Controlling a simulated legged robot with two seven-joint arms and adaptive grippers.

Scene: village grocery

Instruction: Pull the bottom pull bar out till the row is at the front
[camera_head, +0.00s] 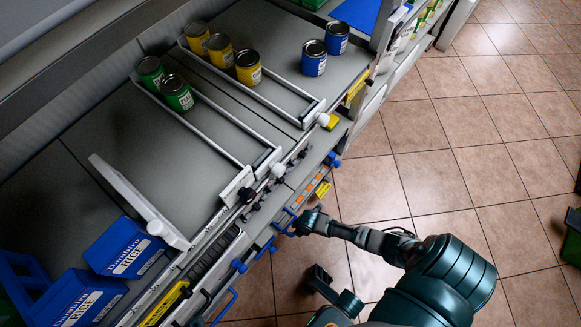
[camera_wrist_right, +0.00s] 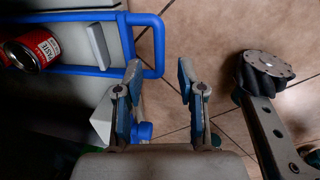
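In the right wrist view a blue pull bar (camera_wrist_right: 160,45) forms a loop at the front of a blue-framed row. A red can labelled PASTE (camera_wrist_right: 32,50) lies in view in that row, set back from the bar. My right gripper (camera_wrist_right: 158,82) is open, its fingers spread either side of the view's middle. Its left finger appears close to the bar's near corner; I cannot tell whether they touch. In the head view my right gripper (camera_head: 305,221) is at the shelf front, beside the blue bars (camera_head: 265,248). The row behind is hidden there. My left gripper is not in view.
The upper shelf (camera_head: 140,140) holds green cans (camera_head: 177,93), yellow cans (camera_head: 248,67) and blue cans (camera_head: 314,58) between metal pusher rails. Blue rice boxes (camera_head: 125,248) stand at lower left. Tiled floor (camera_head: 450,140) is open to the right.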

